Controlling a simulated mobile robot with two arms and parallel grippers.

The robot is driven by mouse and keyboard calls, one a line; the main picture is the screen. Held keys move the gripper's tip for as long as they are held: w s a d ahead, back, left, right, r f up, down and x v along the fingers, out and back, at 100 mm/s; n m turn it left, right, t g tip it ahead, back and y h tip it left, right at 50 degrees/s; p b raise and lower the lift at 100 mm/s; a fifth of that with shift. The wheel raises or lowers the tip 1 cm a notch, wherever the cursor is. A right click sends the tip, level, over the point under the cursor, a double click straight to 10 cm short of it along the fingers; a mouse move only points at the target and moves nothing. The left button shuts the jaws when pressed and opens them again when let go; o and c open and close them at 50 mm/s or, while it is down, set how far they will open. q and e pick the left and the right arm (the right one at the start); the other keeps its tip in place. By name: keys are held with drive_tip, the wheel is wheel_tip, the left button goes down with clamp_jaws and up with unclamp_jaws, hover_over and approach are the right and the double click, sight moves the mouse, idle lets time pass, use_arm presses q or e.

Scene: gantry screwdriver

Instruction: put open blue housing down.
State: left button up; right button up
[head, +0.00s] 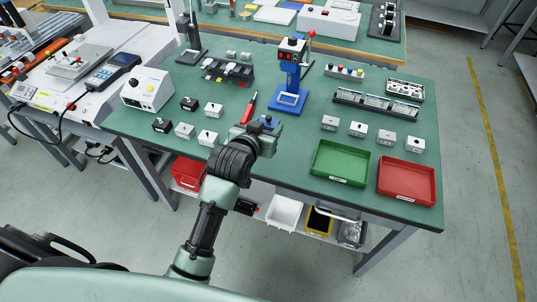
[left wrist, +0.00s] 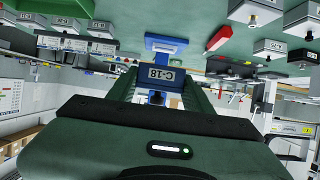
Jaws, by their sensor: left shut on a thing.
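My left gripper (head: 262,128) is over the front middle of the green-topped table (head: 290,150). It is shut on a small blue housing (head: 268,120), of which only a little shows in the head view. In the left wrist view the housing (left wrist: 168,75) sits between the fingers, with a label reading C-18 facing the camera. I cannot see whether its top is open. The gap between the housing and the tabletop cannot be judged. My right gripper is in neither view.
A blue gantry stand (head: 289,98) stands behind the gripper, with a red-handled tool (head: 250,104) left of it. Several small grey and black housings lie left and right. A green tray (head: 341,181) and a red tray (head: 407,199) are at the right front. Bare tabletop lies between gripper and green tray.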

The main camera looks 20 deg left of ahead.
use_arm(q)
wheel_tip(320, 180, down, 6)
drive_tip(key=shift+f, duration=0.6)
drive_tip(key=shift+f+b, duration=0.45)
drive_tip(key=shift+f, duration=1.55)
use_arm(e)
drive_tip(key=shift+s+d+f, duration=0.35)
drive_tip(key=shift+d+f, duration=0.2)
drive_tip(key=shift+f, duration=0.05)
use_arm(q)
drive_tip(key=shift+f, duration=0.1)
drive_tip(key=o, duration=1.5)
drive_tip(key=shift+o, duration=0.2)
drive_tip(key=v, duration=1.2)
drive_tip(key=shift+p, duration=0.3)
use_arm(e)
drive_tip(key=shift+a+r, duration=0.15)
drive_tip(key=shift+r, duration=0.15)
